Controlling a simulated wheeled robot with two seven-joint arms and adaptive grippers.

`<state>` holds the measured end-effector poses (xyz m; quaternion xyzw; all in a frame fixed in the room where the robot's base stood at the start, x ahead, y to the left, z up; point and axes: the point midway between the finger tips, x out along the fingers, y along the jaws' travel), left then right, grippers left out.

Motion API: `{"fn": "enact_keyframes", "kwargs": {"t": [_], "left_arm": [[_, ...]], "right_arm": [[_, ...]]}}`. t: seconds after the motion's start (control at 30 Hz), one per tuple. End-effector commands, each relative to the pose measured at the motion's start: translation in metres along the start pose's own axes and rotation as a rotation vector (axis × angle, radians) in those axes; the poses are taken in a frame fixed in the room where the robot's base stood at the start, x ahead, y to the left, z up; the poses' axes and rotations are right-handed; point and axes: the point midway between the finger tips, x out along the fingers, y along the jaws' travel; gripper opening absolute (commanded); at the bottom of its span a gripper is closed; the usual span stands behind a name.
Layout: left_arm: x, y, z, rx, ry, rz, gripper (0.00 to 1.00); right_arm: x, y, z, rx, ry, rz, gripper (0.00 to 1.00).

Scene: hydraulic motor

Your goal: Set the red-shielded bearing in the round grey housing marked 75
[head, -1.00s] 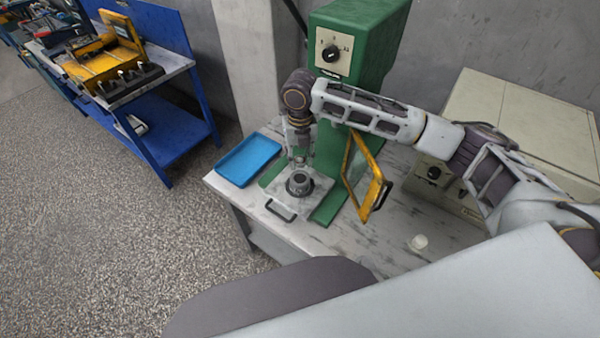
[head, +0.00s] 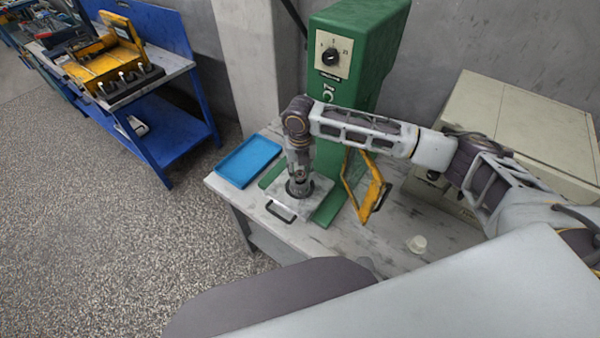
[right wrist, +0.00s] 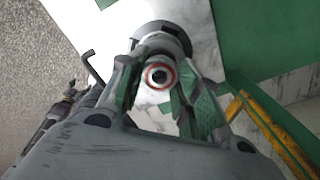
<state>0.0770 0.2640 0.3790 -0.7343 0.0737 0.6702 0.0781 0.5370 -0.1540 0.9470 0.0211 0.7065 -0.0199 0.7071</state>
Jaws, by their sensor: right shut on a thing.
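My right gripper (head: 299,174) points down over the round grey housing (head: 299,190) on the press's plate. In the right wrist view the fingers of the right gripper (right wrist: 160,84) are closed around the red-shielded bearing (right wrist: 159,75), whose red ring and dark bore face the camera. The housing's dark round rim (right wrist: 162,32) shows just beyond the bearing. The bearing appears close to the housing, but I cannot tell whether they touch. The gripper hides most of the housing in the head view. The mark 75 is not readable. My left gripper is not in view.
The green press (head: 368,60) stands close behind my right gripper. Its yellow-framed guard (head: 376,195) is to the right.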

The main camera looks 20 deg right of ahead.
Motion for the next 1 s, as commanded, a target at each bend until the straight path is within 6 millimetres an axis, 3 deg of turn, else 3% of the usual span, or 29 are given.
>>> {"fn": "enact_keyframes", "kwargs": {"t": [0.13, 1.0], "left_arm": [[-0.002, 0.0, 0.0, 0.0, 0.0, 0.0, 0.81], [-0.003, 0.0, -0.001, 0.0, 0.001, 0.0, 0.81]], "right_arm": [[0.011, 0.0, 0.0, 0.0, 0.001, 0.0, 0.08], [0.025, -0.001, -0.001, 0.0, 0.003, -0.002, 0.09]]}}
